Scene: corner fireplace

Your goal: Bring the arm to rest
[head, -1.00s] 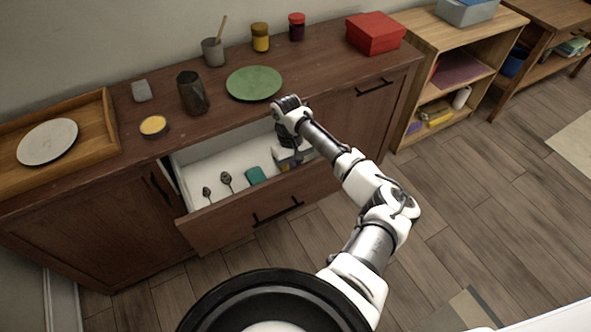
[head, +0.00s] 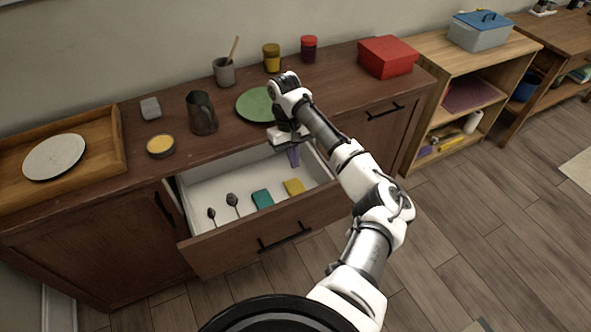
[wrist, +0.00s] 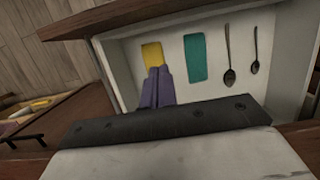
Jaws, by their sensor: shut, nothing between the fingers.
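My gripper (head: 294,157) is above the right part of an open drawer (head: 222,196), at the height of the drawer's rim or a little over it. Its purple fingers are shut with nothing between them, and they also show in the wrist view (wrist: 157,88). The arm reaches in from the lower right, with its wrist in front of the green plate. In the drawer lie a yellow block (head: 294,187), a teal block (head: 262,199) and two dark spoons (head: 233,202). In the wrist view the fingers overlap the near edge of the yellow block (wrist: 152,54); contact cannot be told.
The cabinet top holds a green plate (head: 252,105), a dark pitcher (head: 201,114), a yellow-filled bowl (head: 160,146), a grey cup (head: 223,72), two jars (head: 271,58), a red box (head: 388,57) and a wooden tray (head: 104,173).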

